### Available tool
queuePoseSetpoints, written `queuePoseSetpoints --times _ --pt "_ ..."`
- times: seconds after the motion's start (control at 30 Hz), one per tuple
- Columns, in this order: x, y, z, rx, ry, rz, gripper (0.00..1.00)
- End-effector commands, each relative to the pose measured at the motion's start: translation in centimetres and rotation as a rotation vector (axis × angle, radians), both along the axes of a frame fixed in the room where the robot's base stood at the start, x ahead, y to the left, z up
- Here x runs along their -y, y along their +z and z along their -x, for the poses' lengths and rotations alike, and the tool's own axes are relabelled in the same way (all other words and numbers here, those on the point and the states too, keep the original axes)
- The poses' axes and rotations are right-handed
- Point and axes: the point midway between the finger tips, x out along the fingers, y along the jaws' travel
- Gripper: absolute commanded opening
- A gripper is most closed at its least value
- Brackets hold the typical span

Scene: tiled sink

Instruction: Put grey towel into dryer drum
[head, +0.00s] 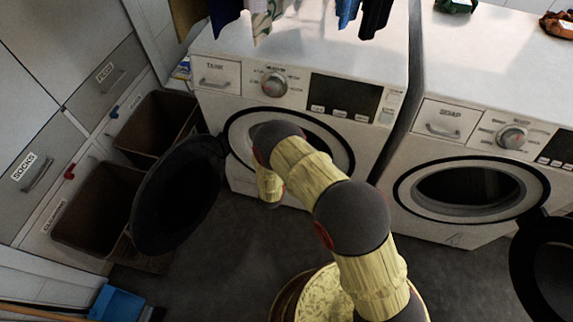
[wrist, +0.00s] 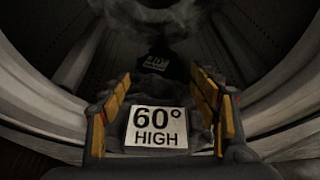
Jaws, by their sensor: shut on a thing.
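My arm reaches through the open round door of the left machine, the one marked TANK, with its dryer drum (head: 318,140) partly hidden behind my arm. In the wrist view my gripper (wrist: 160,86) is inside the drum (wrist: 265,90), with its yellow-padded fingers on either side of grey cloth, which seems to be the grey towel (wrist: 150,93). A white tag reading "60° HIGH" (wrist: 157,126) faces the camera between the fingers. My gripper is shut on the towel. In the head view the gripper and towel are hidden.
A dark item with a small pale label (wrist: 155,66) lies deeper in the drum. The dryer's dark door (head: 180,195) stands open at left, near brown bins (head: 98,210). A second machine (head: 470,187), marked SOAP, stands open at right. Clothes (head: 300,15) hang above the dryer.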

Motion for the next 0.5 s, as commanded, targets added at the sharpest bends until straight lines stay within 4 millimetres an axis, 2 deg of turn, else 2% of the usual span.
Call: queuePoseSetpoints --times 0.5 --pt "2.3 0.0 -6.3 0.004 -0.002 -0.002 0.03"
